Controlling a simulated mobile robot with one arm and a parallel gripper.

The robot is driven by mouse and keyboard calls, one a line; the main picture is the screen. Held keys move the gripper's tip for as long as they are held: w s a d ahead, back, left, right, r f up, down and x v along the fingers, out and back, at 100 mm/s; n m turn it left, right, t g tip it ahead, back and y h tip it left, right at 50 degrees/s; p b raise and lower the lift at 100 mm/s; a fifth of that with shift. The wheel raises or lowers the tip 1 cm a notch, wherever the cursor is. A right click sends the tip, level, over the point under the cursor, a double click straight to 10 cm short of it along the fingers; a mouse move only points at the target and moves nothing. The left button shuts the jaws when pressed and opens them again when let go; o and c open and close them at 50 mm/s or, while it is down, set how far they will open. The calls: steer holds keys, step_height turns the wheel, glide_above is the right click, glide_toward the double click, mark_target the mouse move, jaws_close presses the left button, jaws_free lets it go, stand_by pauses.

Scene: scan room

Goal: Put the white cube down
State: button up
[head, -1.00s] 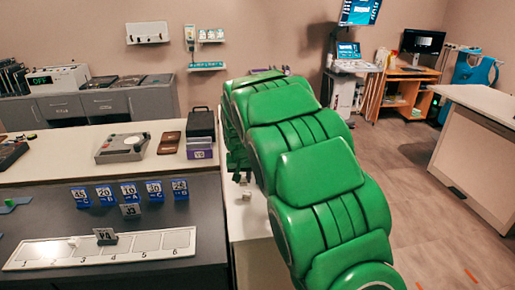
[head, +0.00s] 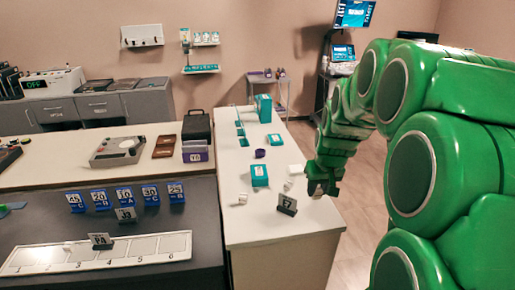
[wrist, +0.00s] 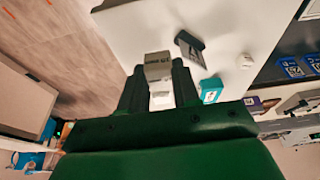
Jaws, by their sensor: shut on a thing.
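My gripper (head: 320,188) is at the right edge of the white table (head: 280,248) in the head view. In the wrist view, its dark fingers (wrist: 159,72) are shut on a pale block, the white cube (wrist: 158,68), with a shaded, lettered face. The cube appears over the table's edge strip; I cannot tell its height above the top. In the head view it is mostly hidden by the gripper. A dark grey stand marked 7 (head: 287,205) is close by on the table, and it also shows in the wrist view (wrist: 190,48).
A teal box (head: 260,175), a white cup (head: 242,198), a white item (head: 296,170) and a purple piece (head: 259,153) stand on the white table. Its front part is clear. A dark counter with number tags (head: 124,196) and a numbered strip (head: 100,254) is at left.

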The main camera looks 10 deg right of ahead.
steer(key=shift+s+d+r, duration=0.15)
steer(key=shift+s+d, duration=0.2)
steer(key=shift+s, duration=0.2)
glide_above(309, 199)
steer(key=s, duration=0.1)
steer(key=shift+s+f, duration=0.1)
steer(key=shift+f, duration=6.45)
steer(key=shift+f, duration=0.15)
steer(key=o, duration=1)
